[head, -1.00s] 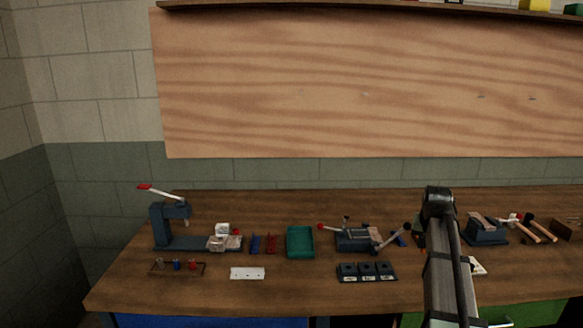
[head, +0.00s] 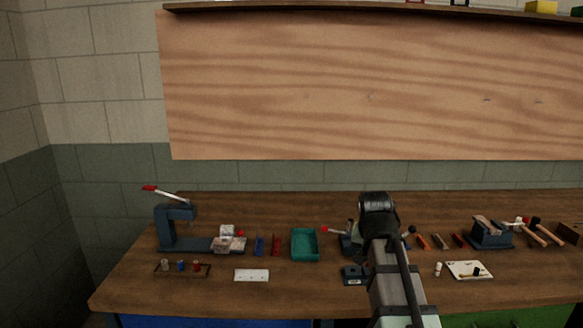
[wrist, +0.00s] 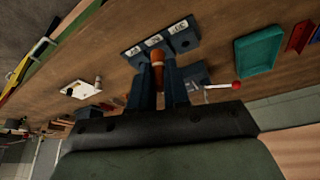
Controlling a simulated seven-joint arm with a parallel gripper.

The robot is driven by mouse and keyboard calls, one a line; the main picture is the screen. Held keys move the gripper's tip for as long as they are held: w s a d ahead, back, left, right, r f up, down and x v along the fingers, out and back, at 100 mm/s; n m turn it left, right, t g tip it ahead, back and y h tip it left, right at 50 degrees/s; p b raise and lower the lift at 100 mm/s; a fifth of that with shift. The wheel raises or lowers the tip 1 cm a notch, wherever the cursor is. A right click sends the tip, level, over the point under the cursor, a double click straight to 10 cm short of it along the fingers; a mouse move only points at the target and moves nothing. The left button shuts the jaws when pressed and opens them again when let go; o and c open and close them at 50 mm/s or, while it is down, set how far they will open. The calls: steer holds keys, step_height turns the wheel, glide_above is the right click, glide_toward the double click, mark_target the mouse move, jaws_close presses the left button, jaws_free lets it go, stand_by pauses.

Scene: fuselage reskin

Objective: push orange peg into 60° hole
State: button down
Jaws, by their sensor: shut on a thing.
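In the wrist view, my gripper (wrist: 160,68) is shut on the orange peg (wrist: 157,58), which shows between its two dark fingers. Beyond the peg's far end is the dark block (wrist: 183,34) with white labels. In the head view only the left end of that block (head: 353,280) shows; my arm hides the rest, along with my gripper and the held peg. I cannot tell whether the peg touches the block or is over a hole, and the labels are too small to read surely.
A blue clamp fixture with a red-knobbed lever (head: 326,230) stands behind the block. A green tray (head: 305,258) is to its left. A white plate (head: 470,269) and a small white cylinder (head: 438,268) lie to the right.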

steer(key=a, duration=0.4)
steer(key=w+d+f+m+h, duration=0.1)
steer(key=w+d+f+m, duration=0.15)
steer(key=d, duration=1.15)
steer(key=w+d+f+m, duration=0.1)
steer(key=w+d, duration=0.2)
steer(key=d, duration=1)
steer(key=w+d+n, duration=0.3)
steer(key=w+d, duration=0.5)
steer(key=w, duration=0.5)
steer(key=shift+w+a+f+n+y, duration=0.1)
steer(key=shift+f+n+y, duration=0.25)
steer(key=shift+f, duration=1.25)
steer(key=shift+w+d+f+n+y, duration=0.2)
steer(key=shift+f+n, duration=0.3)
steer(key=shift+f, duration=1.05)
steer(key=shift+w+a+f+n+y, duration=0.15)
steer(key=shift+f+n+y, duration=0.25)
steer(key=shift+f, duration=1.2)
steer(key=shift+s+f, duration=0.1)
steer(key=shift+s, duration=0.05)
